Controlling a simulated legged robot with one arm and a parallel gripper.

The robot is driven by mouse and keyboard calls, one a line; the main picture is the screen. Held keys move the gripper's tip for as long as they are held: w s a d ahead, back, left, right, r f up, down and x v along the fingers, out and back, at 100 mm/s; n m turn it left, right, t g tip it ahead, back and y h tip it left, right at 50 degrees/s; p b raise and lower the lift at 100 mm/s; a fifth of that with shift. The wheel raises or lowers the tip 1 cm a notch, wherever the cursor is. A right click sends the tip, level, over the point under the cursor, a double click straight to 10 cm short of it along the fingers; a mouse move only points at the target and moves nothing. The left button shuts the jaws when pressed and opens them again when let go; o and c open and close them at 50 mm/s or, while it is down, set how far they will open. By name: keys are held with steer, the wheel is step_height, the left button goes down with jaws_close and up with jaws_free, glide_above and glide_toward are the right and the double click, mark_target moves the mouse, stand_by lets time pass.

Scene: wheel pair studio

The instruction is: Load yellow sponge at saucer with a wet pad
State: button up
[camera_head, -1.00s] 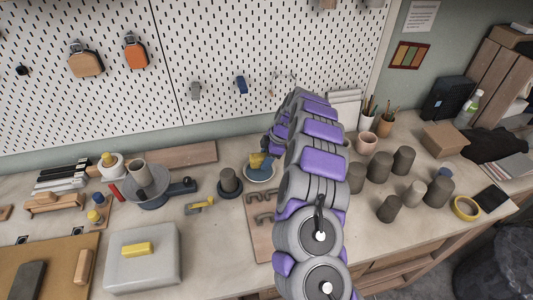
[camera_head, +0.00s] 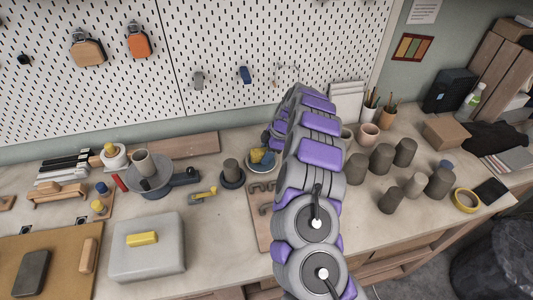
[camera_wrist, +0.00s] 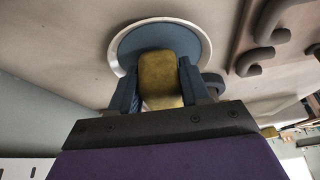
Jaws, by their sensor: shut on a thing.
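My gripper (camera_wrist: 160,80) has dark blue fingers shut on both sides of a yellow sponge (camera_wrist: 163,75). In the wrist view the sponge is over a white-rimmed saucer (camera_wrist: 117,58) with a round blue wet pad (camera_wrist: 145,37) in it. Whether the sponge touches the pad cannot be told. In the head view the saucer (camera_head: 249,166) is beside my arm, with the sponge (camera_head: 267,159) and part of the gripper (camera_head: 262,155) at it. My arm hides some of the saucer's right side.
A dark cup on a round base (camera_head: 231,173) stands just left of the saucer. A board with dark hook shapes (camera_head: 256,205) lies in front. Several dark cups (camera_head: 382,158) stand right of my arm. A yellow block (camera_head: 142,238) lies on a grey slab (camera_head: 160,265).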

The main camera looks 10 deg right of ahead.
mark_target(262, 150)
steer(key=shift+f, duration=0.1)
steer(key=shift+d+f, duration=0.15)
steer(key=shift+d, duration=0.15)
steer(key=shift+a+f+b, duration=0.15)
steer(key=shift+a+b, duration=0.05)
steer(key=shift+b, duration=0.15)
steer(key=shift+d+f+b, duration=0.1)
steer(key=shift+b, duration=0.45)
stand_by(2.4)
steer(key=shift+r, duration=3.6)
steer(key=shift+f, duration=0.1)
